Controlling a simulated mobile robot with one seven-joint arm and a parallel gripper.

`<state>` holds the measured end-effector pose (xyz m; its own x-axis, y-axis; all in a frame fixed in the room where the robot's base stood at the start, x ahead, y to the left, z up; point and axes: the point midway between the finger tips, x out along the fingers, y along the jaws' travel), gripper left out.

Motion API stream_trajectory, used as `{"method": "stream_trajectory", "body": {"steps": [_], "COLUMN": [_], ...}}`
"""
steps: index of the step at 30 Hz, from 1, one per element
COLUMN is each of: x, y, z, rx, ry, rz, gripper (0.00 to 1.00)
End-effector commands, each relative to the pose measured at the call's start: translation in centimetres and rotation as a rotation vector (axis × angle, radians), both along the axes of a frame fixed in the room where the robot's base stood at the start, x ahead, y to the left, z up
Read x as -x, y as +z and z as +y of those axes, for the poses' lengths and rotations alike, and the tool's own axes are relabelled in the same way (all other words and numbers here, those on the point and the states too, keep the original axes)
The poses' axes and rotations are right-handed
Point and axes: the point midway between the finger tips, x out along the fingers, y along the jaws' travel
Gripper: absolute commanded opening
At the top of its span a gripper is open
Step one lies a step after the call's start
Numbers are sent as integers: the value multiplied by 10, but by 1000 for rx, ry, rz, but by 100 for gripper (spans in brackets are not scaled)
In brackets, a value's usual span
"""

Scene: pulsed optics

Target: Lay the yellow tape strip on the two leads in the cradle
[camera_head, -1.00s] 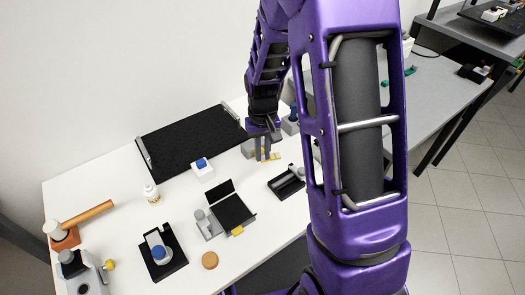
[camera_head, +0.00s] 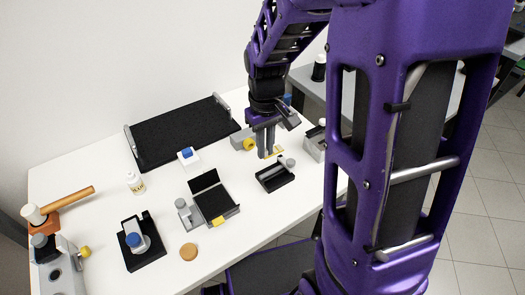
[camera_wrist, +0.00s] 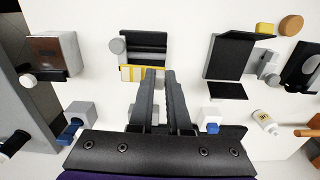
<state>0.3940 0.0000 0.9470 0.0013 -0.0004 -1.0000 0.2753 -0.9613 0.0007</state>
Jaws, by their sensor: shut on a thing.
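My gripper (camera_head: 266,152) is shut on the yellow tape strip (camera_head: 276,151). The strip also shows at the fingertips in the wrist view (camera_wrist: 135,73), yellow with pale marks. A small black tray-like holder (camera_head: 272,181), which looks like the cradle, stands just in front of my gripper in the head view. In the wrist view the holder (camera_wrist: 145,39) lies just beyond the fingertips, with a grey round knob at its left. The strip appears beside its near edge; I cannot tell whether they touch. The two leads cannot be made out.
A black flip-lid box (camera_head: 215,203) stands left of the holder. A white block with a blue button (camera_head: 188,158) and a large black mat (camera_head: 185,130) lie behind it. A grey block with a yellow knob (camera_head: 238,140) is close to my gripper's left.

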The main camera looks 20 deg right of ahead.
Motion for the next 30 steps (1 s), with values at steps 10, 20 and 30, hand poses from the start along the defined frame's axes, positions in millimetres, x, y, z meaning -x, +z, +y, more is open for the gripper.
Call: {"method": "stream_trajectory", "body": {"steps": [10,20,30], "x": [8,7,7], "y": [-7,-35,-38], "z": [0,0,0], "rx": [0,0,0], "ry": [37,36,35], "rz": [2,1,1], "gripper": [0,0,0]}}
